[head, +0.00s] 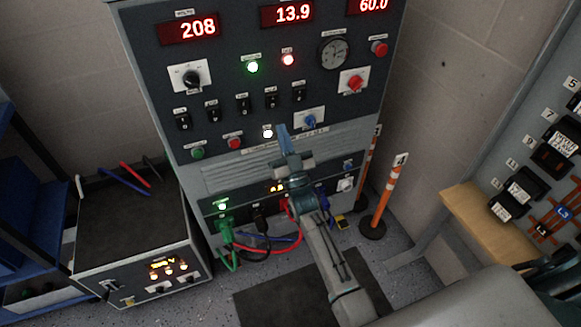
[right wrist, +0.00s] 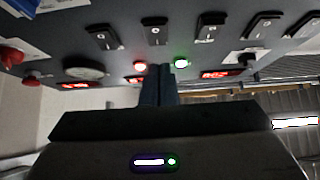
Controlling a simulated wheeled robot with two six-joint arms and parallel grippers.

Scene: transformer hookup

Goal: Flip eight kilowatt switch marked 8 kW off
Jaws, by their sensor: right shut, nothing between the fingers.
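A row of several black rocker switches runs across the cabinet's dark panel in the head view, from the leftmost switch (head: 182,119) to the rightmost switch (head: 299,91). Their labels are too small to read, so I cannot tell which is the 8 kW one. In the right wrist view the row is seen from below, with one switch (right wrist: 154,31) just beyond the fingertips. My right gripper (head: 284,132) is shut and empty in front of the panel, below the row. Its closed fingers (right wrist: 160,72) show in the right wrist view, apart from the switches. My left gripper is not in view.
A blue knob (head: 309,121), a white lamp (head: 267,132) and a red button (head: 234,143) sit near my gripper. Red, black, green and blue leads plug in below. A smaller box (head: 130,235) stands left; an orange-white post (head: 385,195) stands right.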

